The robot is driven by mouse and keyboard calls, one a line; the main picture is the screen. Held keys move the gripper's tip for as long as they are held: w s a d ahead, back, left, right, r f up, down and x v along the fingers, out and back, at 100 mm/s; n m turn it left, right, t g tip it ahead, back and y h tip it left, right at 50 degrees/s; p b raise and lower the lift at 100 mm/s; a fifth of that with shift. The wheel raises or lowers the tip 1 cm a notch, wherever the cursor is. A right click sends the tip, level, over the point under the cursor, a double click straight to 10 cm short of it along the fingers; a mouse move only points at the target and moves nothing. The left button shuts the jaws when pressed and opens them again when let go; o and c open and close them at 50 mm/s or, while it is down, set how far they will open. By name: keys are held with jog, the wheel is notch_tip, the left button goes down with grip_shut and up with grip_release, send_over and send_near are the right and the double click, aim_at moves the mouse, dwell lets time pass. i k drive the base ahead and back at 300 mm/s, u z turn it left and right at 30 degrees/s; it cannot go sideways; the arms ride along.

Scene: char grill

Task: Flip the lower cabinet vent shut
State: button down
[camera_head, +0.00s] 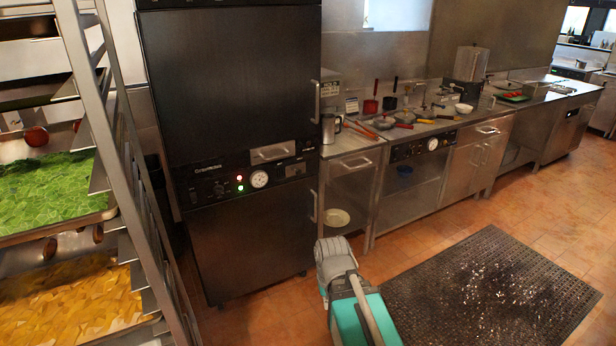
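A tall black cabinet (233,85) stands left of centre, with upper and lower doors. The lower cabinet door (247,240) looks shut. A control panel (220,187) between the doors has a round white dial, a red light and a green light. A silver slotted piece (272,153) sits at the panel's upper right, with a small dark plate (295,169) below it. I cannot tell for sure which of these is the vent, or whether it is open. Part of my arm, grey and teal, shows at the bottom centre; my gripper is not in view.
A metal rack (130,170) with food trays stands close on the left. A steel counter (450,128) with utensils and pans runs right from the cabinet. A black mat (490,290) lies on the tiled floor.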

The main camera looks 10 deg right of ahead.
aim_at(296, 169)
jog(key=k, duration=0.3)
jog(key=z, duration=0.4)
jog(key=i, duration=1.35)
jog(key=u, duration=0.4)
